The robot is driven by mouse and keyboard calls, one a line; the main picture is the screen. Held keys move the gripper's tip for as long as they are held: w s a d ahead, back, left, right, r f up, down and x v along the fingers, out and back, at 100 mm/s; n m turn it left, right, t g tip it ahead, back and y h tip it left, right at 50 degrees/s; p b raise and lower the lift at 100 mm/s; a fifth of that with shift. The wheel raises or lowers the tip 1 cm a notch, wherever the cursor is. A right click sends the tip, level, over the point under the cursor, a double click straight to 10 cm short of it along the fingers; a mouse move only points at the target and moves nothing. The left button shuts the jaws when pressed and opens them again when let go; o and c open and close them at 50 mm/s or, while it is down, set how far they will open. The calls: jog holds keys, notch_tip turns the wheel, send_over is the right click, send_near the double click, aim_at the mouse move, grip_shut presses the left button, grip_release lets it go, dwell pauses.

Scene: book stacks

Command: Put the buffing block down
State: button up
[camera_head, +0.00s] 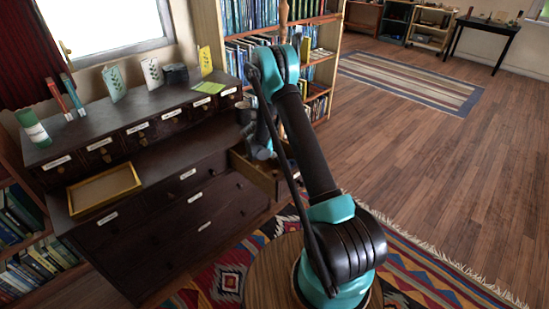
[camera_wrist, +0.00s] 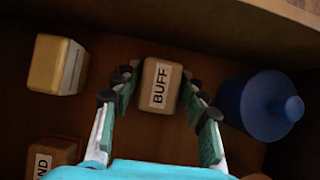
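The buffing block (camera_wrist: 160,86) is a small tan block with a white label reading "BUFF". In the wrist view it sits between the fingertips of my gripper (camera_wrist: 161,88), inside an open wooden drawer. The fingers stand close along its left and right sides. I cannot tell whether they press on it or stand just clear, nor whether the block rests on the drawer floor. In the head view the open drawer (camera_head: 254,176) juts from the right end of the dark cabinet (camera_head: 185,165). There my arm hides much of the drawer, and the block cannot be made out.
In the drawer, a yellowish labelled block (camera_wrist: 57,65) lies left, another labelled block (camera_wrist: 50,157) lower left, and a blue knobbed container (camera_wrist: 262,105) right. Drawer walls close in the space.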

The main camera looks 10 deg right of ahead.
jog(key=shift+o, duration=0.9)
jog(key=shift+r, duration=0.1)
